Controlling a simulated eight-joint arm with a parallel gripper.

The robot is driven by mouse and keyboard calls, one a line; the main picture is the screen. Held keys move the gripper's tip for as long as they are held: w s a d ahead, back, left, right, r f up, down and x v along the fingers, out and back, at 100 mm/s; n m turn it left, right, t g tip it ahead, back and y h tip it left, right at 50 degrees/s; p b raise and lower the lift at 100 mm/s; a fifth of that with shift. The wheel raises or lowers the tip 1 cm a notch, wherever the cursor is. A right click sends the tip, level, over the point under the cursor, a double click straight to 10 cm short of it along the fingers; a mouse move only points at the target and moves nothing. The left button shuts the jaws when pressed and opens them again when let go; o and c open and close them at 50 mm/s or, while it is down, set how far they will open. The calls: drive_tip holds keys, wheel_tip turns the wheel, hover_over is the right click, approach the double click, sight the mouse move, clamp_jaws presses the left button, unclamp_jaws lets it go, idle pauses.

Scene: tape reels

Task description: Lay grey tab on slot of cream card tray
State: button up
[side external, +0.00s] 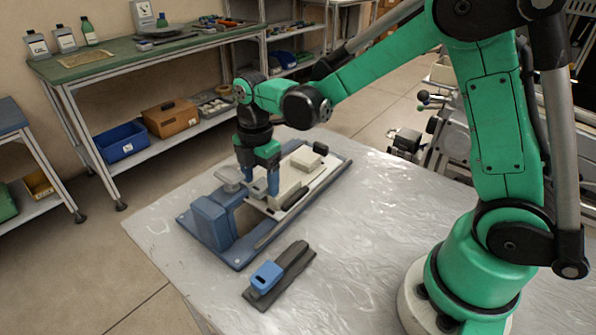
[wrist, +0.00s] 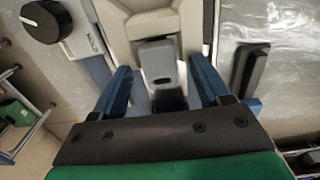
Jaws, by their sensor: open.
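A grey tab (wrist: 158,64) with a dark hole near its lower end shows between my fingers in the wrist view, with a gap on both sides. Its far end meets the cream card tray (wrist: 152,24); I cannot tell whether it rests on the slot. The cream tray (side external: 290,178) also shows on the blue-edged fixture in the side view, where my arm and fingers partly cover it. My gripper (side external: 261,184) is open and points down over the fixture; its blue fingers also show in the wrist view (wrist: 162,70). The tab is not clear in the side view.
A blue block (side external: 211,222) stands at the fixture's near left. A dark bar with a blue piece (side external: 266,278) lies apart on the plastic-covered table (side external: 370,225). A black knob (wrist: 46,21) shows left of the tray. The table right of the fixture is clear.

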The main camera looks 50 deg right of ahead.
sight(261, 185)
wheel_tip(261, 185, up, 13)
drive_tip(key=s+f+m+t, duration=0.2)
drive_tip(key=s+m+t, duration=0.1)
drive_tip(key=m, duration=0.6)
drive_tip(key=s+d+f+m+t, duration=0.1)
drive_tip(key=s+m+t, duration=0.3)
drive_tip(key=m, duration=0.5)
drive_tip(key=shift+s+d+f, duration=0.25)
drive_tip(key=shift+s+f, duration=0.6)
drive_tip(key=shift+s, duration=0.25)
drive_tip(key=shift+c, duration=0.2)
